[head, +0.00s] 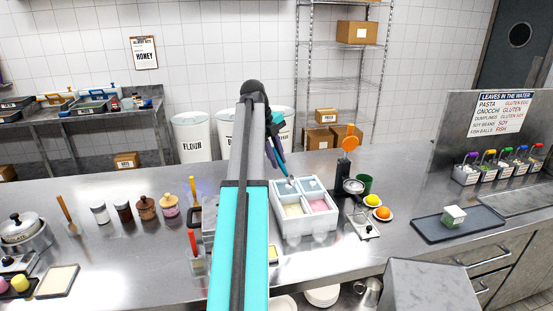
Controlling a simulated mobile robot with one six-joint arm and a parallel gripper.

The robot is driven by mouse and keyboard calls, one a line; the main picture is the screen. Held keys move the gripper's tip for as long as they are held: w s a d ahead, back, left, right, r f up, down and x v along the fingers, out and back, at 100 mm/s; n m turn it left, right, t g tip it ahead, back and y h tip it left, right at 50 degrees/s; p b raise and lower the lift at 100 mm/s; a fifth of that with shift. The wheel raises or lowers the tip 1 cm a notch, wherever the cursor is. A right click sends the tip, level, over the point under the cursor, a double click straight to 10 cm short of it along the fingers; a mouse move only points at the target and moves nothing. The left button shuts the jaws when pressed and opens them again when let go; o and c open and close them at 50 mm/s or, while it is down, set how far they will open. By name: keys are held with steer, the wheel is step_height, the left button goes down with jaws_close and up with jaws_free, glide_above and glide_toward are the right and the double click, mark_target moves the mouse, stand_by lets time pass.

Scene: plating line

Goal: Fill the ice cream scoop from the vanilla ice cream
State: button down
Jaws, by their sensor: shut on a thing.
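A white ice cream box (306,228) stands on the steel counter with four compartments. The vanilla ice cream (292,210) looks cream-coloured and fills the front left one; a pink one (318,205) is to its right. The two back compartments look pale blue. My gripper (272,150) is behind and above the box, mostly hidden by my arm. It is shut on a slim dark blue and teal tool, seemingly the ice cream scoop (283,168), which slants down to the back left compartment. Its bowl is too small to make out, so contact and contents are unclear.
Right of the box stand an orange-topped utensil (348,145), a dark green cup (364,183), and plates with an orange (383,213) and a lemon. A dark tray (458,222) lies farther right. Jars (146,207) line the left counter.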

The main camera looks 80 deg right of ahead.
steer(key=shift+f, duration=0.1)
steer(key=shift+f+b, duration=2.3)
steer(key=shift+f, duration=2.65)
steer(key=shift+f+b, duration=0.3)
steer(key=shift+f, duration=0.4)
steer(key=shift+s+a+f, duration=0.15)
steer(key=shift+s, duration=0.6)
steer(key=shift+s+r, duration=0.25)
steer(key=shift+s, duration=0.25)
steer(key=shift+r, duration=0.15)
